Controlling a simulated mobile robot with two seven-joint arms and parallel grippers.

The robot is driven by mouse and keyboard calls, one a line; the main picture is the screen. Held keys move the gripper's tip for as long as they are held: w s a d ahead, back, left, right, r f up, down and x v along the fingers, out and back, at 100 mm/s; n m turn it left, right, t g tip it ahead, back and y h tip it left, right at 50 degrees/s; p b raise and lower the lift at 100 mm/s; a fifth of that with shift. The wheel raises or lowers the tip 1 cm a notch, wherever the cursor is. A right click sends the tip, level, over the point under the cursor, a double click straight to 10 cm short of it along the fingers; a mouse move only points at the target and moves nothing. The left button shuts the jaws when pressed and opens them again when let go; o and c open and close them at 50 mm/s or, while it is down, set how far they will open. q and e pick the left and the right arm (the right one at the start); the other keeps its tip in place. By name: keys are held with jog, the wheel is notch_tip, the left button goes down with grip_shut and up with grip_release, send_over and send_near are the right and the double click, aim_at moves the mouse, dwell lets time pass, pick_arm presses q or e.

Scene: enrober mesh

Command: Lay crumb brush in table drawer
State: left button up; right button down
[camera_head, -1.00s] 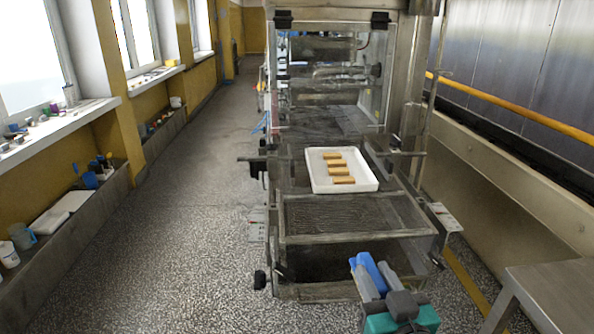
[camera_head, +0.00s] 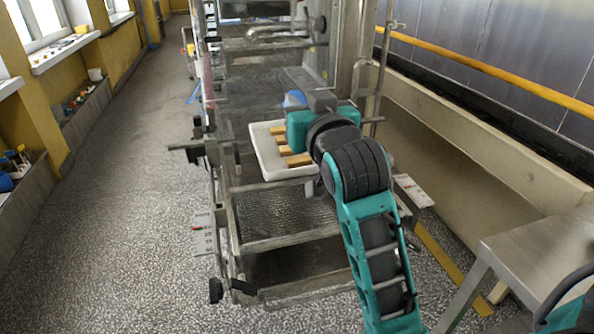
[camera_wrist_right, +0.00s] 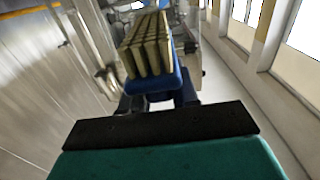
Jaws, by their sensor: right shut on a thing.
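The crumb brush (camera_wrist_right: 150,50) has a blue back and rows of pale tan bristles, seen close up in the right wrist view. My right gripper (camera_wrist_right: 158,100) is shut on its blue part. In the head view only a bit of the blue brush (camera_head: 294,98) shows beyond my right gripper (camera_head: 305,108), which is above the far side of the white tray; the wrist hides the rest. A steel table (camera_head: 545,250) stands at the lower right. No drawer can be made out in it. My left gripper is not in view.
The white tray (camera_head: 262,155) with several golden bars lies on the machine's mesh belt (camera_head: 285,215), partly behind my right arm. The machine frame rises beyond. A beige wall ledge (camera_head: 490,160) runs along the right. The speckled floor at left is clear.

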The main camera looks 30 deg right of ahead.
notch_tip(320, 180, down, 16)
jog(key=b, duration=0.3)
jog(key=shift+f, duration=0.35)
jog(key=shift+f, duration=0.1)
jog(key=shift+f, duration=0.15)
jog(key=c, duration=1.2)
grip_release()
jog(key=o, duration=0.4)
jog(key=shift+c, duration=0.2)
